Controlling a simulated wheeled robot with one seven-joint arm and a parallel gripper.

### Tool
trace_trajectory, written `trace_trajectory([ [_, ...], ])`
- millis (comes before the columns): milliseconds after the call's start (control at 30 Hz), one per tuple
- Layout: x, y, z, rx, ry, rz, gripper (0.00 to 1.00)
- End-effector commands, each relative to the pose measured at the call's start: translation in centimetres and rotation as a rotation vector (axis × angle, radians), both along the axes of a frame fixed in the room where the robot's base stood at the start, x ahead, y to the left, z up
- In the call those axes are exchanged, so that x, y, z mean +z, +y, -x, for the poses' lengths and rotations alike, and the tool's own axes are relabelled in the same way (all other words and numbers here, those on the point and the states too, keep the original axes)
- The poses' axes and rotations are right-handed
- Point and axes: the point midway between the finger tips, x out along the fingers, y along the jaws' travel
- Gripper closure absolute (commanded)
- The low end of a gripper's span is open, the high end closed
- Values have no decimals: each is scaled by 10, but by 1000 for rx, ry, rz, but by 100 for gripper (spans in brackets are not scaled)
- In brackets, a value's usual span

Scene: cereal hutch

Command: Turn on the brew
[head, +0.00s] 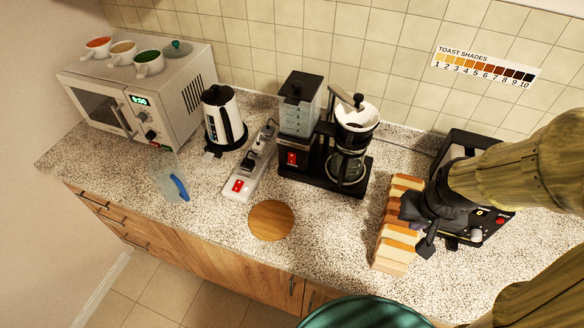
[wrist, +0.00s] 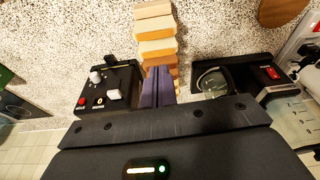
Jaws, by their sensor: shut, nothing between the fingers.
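The coffee maker (head: 322,185) is a black machine with a glass carafe (head: 347,166) on its right side and a red switch (head: 291,158) on its front left. In the wrist view its red switch (wrist: 272,73) and its carafe (wrist: 212,82) show at the right. I cannot tell whether the switch is on. My gripper (head: 415,226) is to the right of the coffee maker, over the sliced bread and beside the toaster. Its purple fingers (wrist: 157,88) are together and empty, apart from the coffee maker.
Sliced bread (head: 396,238) lies below my gripper, with a black toaster (head: 484,226) to the right. A power strip (head: 243,176) with a red switch, a kettle (head: 223,116), a round wooden board (head: 271,220) and a clear jug (head: 165,178) stand left. A microwave (head: 165,92) is far left.

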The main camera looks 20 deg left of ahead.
Motion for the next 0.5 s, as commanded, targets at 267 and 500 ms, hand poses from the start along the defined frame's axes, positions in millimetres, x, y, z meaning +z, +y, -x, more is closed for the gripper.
trace_trajectory([
  [267,-8,14,-13,48,-24,-11,100],
  [500,-41,79,-65,240,-145,-15,100],
])
